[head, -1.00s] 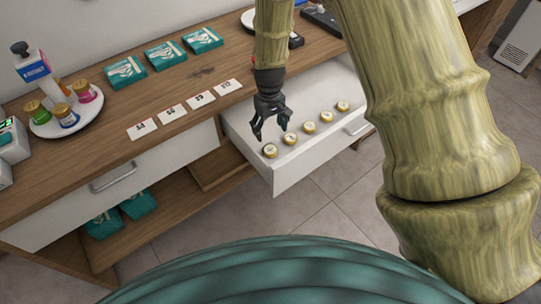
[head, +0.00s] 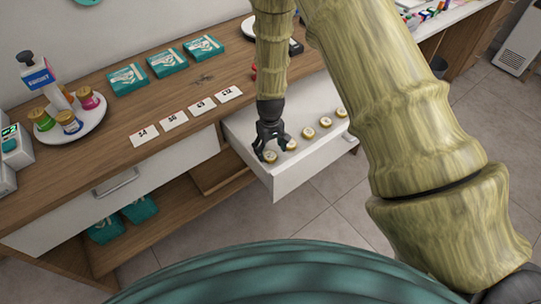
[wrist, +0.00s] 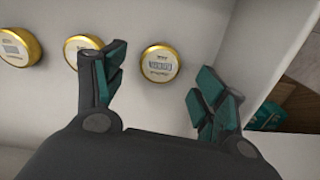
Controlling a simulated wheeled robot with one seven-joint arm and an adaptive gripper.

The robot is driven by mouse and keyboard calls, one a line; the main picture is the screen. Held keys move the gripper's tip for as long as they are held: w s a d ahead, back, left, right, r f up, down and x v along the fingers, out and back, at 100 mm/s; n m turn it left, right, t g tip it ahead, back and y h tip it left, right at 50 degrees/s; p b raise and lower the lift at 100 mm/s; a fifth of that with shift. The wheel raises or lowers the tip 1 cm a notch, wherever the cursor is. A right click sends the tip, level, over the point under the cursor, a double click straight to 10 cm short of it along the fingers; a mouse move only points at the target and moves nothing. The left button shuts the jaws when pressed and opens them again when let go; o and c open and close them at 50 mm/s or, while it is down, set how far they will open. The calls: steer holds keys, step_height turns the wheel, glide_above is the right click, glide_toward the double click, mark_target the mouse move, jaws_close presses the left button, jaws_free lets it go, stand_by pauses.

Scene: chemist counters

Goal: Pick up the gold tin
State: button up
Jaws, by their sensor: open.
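Several round gold tins with pale labelled tops stand in a row in the open white drawer (head: 293,180). The nearest gold tin (head: 269,157) is at the drawer's front left end. It also shows in the wrist view (wrist: 160,64), between and just beyond the fingertips. My gripper (head: 271,152) is open and empty, pointing down over this end tin, with no clear contact. A second gold tin (wrist: 82,47) is partly hidden behind one finger in the wrist view. A third gold tin (wrist: 18,46) is farther left there.
The drawer walls stand close around the gripper. More teal boxes (head: 138,209) sit on the lower shelf.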

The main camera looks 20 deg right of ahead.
mark_target(270, 155)
steer(key=shift+f+p, duration=0.3)
steer(key=shift+f, duration=1.2)
steer(key=c, duration=1.1)
